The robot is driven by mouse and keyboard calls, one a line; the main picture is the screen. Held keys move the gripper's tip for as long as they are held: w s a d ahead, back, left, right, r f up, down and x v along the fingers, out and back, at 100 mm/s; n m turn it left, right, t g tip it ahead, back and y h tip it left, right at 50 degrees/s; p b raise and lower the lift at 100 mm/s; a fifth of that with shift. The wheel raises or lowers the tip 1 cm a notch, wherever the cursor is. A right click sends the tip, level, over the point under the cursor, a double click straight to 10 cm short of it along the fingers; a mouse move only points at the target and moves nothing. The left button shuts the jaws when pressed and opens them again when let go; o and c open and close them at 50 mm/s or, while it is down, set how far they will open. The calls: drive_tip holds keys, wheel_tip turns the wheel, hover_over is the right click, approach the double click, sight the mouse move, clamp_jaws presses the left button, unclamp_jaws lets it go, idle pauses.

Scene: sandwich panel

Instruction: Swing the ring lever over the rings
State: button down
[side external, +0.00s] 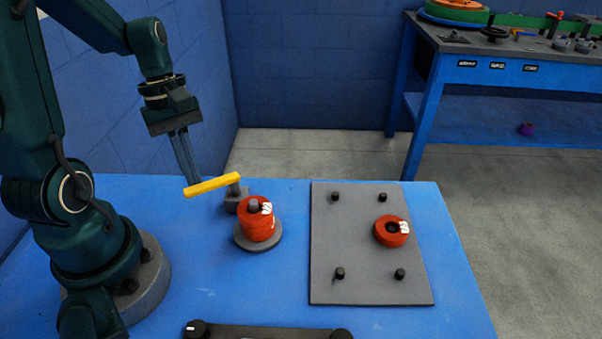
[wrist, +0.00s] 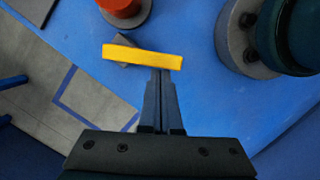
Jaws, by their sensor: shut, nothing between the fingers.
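The yellow ring lever (side external: 211,185) is mounted on a grey post (side external: 236,193) and points left, away from the rings. Red rings (side external: 256,224) are stacked on a peg over a round grey base, just right of the post. My gripper (side external: 194,180) is shut and empty, its fingers pointing down at the lever's free end. In the wrist view, the closed fingertips (wrist: 161,73) meet the edge of the lever (wrist: 140,56) near its right end. I cannot tell whether they touch it. The red rings (wrist: 120,6) show partly at the top edge there.
A grey panel (side external: 361,246) with several black pegs lies to the right on the blue table (side external: 200,260), with a red ring (side external: 391,231) on it. A dark bar with knobs (side external: 268,331) lies at the front edge. A blue workbench (side external: 420,110) stands behind.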

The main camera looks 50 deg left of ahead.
drive_tip(key=shift+s+d+n, duration=0.2)
drive_tip(key=shift+d+n, duration=0.05)
drive_tip(key=shift+n, duration=0.05)
drive_tip(key=shift+s+d, duration=0.3)
drive_tip(key=shift+d, duration=0.4)
drive_tip(key=shift+s+d, duration=0.2)
drive_tip(key=shift+d, duration=0.8)
drive_tip(key=shift+w+d, duration=0.15)
drive_tip(key=shift+d, duration=0.9)
drive_tip(key=shift+w+d, duration=0.4)
drive_tip(key=shift+d, duration=0.45)
drive_tip(key=shift+w+d, duration=0.1)
drive_tip(key=shift+r, duration=0.1)
drive_tip(key=shift+v, duration=2.5)
